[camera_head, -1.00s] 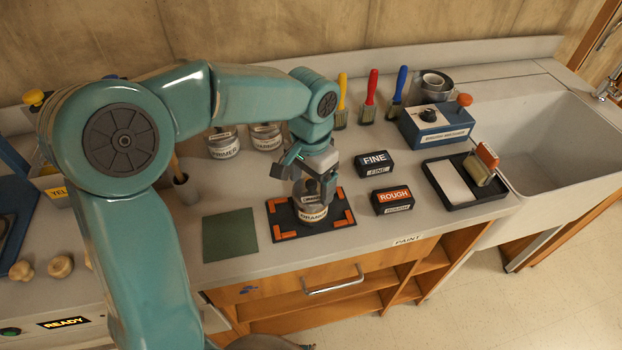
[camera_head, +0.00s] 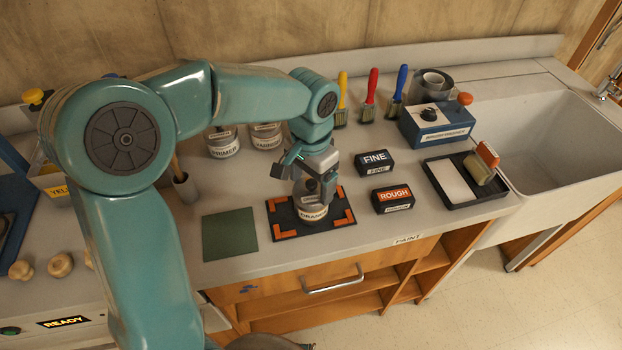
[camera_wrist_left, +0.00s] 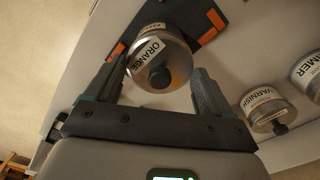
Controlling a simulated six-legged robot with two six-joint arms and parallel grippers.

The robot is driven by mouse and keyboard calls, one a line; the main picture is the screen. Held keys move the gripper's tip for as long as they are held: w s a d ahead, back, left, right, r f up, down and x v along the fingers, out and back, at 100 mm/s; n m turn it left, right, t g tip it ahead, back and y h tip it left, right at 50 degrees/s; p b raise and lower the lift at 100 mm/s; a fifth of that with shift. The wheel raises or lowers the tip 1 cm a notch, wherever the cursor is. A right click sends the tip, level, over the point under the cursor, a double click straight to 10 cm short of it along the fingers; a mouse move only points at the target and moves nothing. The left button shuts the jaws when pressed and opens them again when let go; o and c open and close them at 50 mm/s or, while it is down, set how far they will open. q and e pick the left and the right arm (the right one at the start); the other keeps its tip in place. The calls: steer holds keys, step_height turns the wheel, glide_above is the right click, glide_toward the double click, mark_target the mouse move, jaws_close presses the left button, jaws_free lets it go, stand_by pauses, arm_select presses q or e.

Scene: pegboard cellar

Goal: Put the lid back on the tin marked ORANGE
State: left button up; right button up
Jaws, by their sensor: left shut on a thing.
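The tin marked ORANGE (camera_head: 313,215) stands upright on a dark mat with orange corner marks (camera_head: 283,226). Its side label faces the front, and it also shows in the left wrist view (camera_wrist_left: 155,28). My left gripper (camera_head: 314,192) points down over the tin, shut on the lid (camera_wrist_left: 178,66), which carries an ORANGE label and a black knob. In the left wrist view the two fingers flank the lid. The lid is right at the tin's top; I cannot tell whether it is fully seated. My right gripper is not in view.
Tins marked PRIMER (camera_head: 223,143) and VARNISH (camera_head: 266,136) stand behind. FINE (camera_head: 375,163) and ROUGH (camera_head: 392,200) blocks sit to the right, before a black tray (camera_head: 463,195) and the sink (camera_head: 560,140). A green mat (camera_head: 230,233) lies flat to the left.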

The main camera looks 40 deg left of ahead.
arm_select(q)
steer(key=o, duration=0.9)
steer(key=shift+r+p, duration=3)
steer(key=shift+r, duration=0.55)
jaws_close()
steer(key=shift+f, duration=0.15)
